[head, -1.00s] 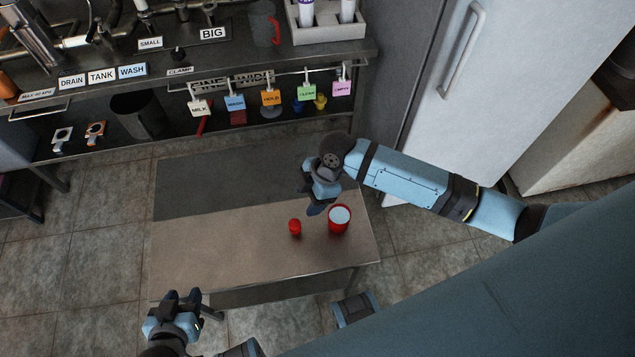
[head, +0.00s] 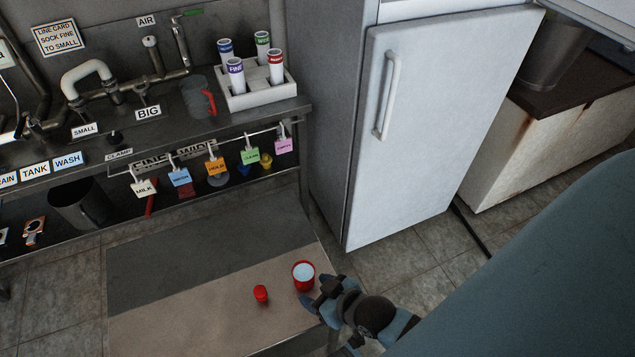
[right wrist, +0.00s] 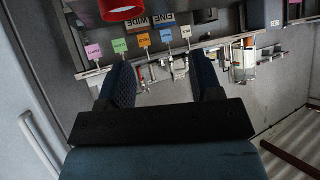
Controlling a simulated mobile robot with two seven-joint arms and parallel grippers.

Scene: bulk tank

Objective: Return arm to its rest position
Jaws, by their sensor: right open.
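My right gripper (head: 322,296) is at the right edge of the low table (head: 170,333) in the head view, just right of a red cup (head: 304,277) with a pale inside. Its jaws are open, and the right wrist view shows its two blue fingers (right wrist: 160,85) apart with nothing between them. A small red object (head: 261,294) stands on the table left of the cup. Part of a red thing (right wrist: 122,8) shows at the top of the right wrist view. My left gripper is out of view.
A steel bench (head: 230,120) with hanging coloured tags (head: 215,167) and a rack of tubes (head: 255,92) stands behind the table. A closed white fridge (head: 415,140) stands to the right. Floor shows between the table and the fridge.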

